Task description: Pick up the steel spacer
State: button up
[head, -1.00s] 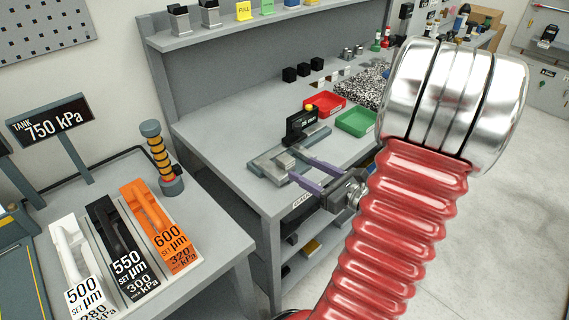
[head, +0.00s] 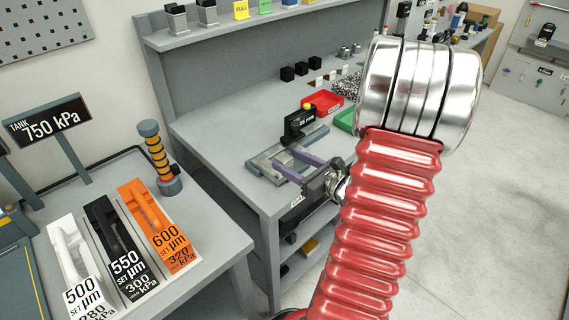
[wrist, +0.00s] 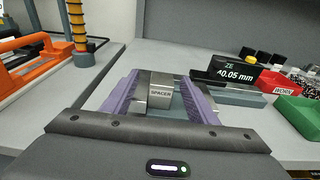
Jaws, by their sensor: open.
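The steel spacer (wrist: 161,91) is a small grey block marked SPACER.
A black gauge reading 0.05 mm (wrist: 228,73) stands just right of my right finger. A red tray (head: 322,103) and a green tray (head: 345,120) lie farther right. Orange, black and white tools (head: 155,225) stand on the left bench.

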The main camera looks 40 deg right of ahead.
aim_at(279, 155)
jog(key=shift+w+f, duration=0.2)
jog(key=shift+w, duration=1.05)
jog(key=shift+w+d+f, duration=0.1)
jog(key=shift+w+f, duration=0.1)
jog(key=shift+w, duration=0.65)
jog(key=shift+w+a+f, duration=0.1)
jog(key=shift+w+f, duration=0.15)
jog(key=shift+w, duration=0.6)
jog(key=shift+w+d+f, duration=0.1)
jog(key=shift+w+f, duration=0.1)
jog(key=shift+w, duration=0.65)
jog(key=shift+c, duration=0.7)
grip_shut()
